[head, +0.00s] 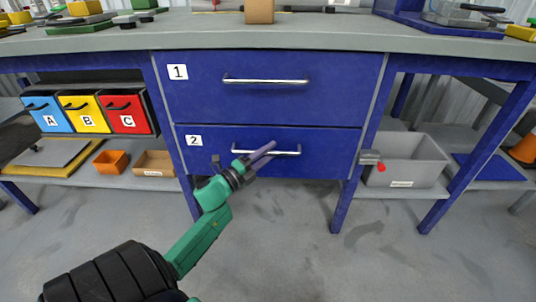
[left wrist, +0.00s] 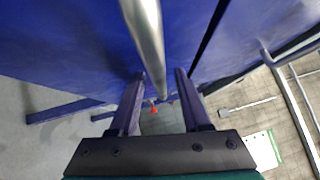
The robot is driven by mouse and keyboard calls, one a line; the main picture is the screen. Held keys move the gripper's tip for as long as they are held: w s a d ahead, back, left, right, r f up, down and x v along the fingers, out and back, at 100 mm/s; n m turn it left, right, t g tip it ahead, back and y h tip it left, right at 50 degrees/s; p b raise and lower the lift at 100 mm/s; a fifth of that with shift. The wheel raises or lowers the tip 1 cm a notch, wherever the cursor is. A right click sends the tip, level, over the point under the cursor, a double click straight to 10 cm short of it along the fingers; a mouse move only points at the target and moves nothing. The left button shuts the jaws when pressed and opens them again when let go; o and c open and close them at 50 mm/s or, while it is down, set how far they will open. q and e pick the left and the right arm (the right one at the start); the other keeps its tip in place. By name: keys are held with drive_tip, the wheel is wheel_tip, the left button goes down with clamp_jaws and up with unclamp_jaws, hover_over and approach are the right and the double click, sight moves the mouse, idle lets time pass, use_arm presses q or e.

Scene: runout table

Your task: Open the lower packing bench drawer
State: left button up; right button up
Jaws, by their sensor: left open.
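The lower drawer (head: 335,142), blue with a white "2" label, sits shut under drawer 1 in the bench. Its silver bar handle (head: 288,153) runs across the front. My left gripper (head: 268,149) is open, its purple fingers at the left part of this handle. In the left wrist view the handle (left wrist: 146,35) comes down from the top and ends between the two open fingers (left wrist: 158,78). I cannot tell whether either finger touches it. The fingers hide part of the handle in the head view. My right gripper is not in view.
Drawer 1 (head: 270,103) is shut above. Left are blue, yellow and red bins (head: 128,123) and an orange box (head: 111,162) on a low shelf. Right is a grey bin (head: 412,160) and a red-tipped fitting (head: 371,158) near the drawer. The floor (head: 280,235) in front is clear.

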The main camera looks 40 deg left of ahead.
use_arm(q)
clamp_jaws()
idle(1.4)
